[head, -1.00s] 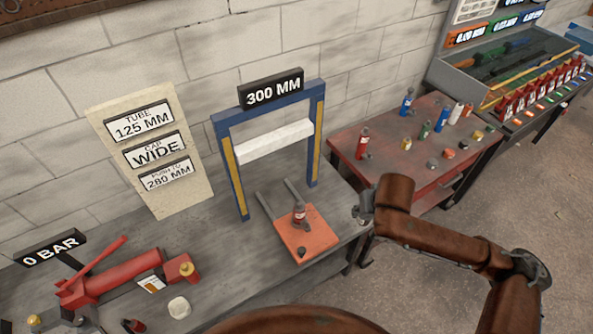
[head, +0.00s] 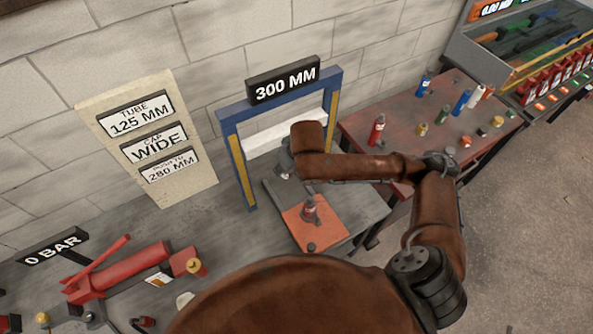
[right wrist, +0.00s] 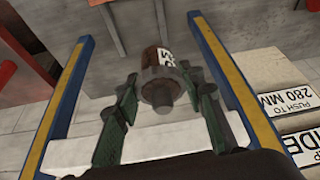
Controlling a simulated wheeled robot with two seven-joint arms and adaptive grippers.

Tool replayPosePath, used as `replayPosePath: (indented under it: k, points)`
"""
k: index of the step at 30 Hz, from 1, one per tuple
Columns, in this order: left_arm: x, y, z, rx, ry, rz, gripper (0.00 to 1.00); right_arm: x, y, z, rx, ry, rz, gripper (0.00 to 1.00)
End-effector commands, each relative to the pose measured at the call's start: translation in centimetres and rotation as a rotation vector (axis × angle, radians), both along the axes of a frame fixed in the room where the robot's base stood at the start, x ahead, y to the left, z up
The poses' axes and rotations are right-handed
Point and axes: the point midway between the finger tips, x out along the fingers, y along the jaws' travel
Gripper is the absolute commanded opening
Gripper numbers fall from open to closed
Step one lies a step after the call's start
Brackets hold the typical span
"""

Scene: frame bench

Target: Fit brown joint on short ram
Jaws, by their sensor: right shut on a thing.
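My left gripper is not in view.
The blue and yellow press frame (head: 241,172) with a white crossbeam (head: 265,138) stands behind the plate. A dark knob (head: 311,247) is at the plate's front edge. A red pump (head: 125,270) lies left; a red table (head: 400,150) with several bottles stands right.

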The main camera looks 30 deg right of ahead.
Motion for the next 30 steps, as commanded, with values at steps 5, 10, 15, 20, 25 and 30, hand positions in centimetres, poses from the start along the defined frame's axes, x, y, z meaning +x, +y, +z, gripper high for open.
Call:
replayPosePath:
  k: [5, 10, 15, 20, 25, 30]
  points:
    - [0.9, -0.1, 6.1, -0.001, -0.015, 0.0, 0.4, -1.4, -1.2, 0.2, 0.002, 0.007, 0.3, 0.01]
    - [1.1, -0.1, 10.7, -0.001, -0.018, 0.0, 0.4, -2.9, -2.5, -0.6, 0.005, 0.005, 0.602, 0.01]
    - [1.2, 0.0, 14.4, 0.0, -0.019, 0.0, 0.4, -4.7, -4.1, -1.4, 0.005, 0.004, 0.848, 0.01]
    - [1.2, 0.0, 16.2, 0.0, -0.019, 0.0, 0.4, -5.9, -5.3, -2.1, 0.005, 0.003, 0.987, 0.01]
    - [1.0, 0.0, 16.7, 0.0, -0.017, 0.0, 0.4, -6.4, -5.8, -2.5, 0.003, -0.001, 1.045, 0.01]
    - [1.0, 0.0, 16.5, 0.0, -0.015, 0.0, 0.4, -6.4, -5.8, -2.7, 0.003, -0.001, 1.051, 0.01]
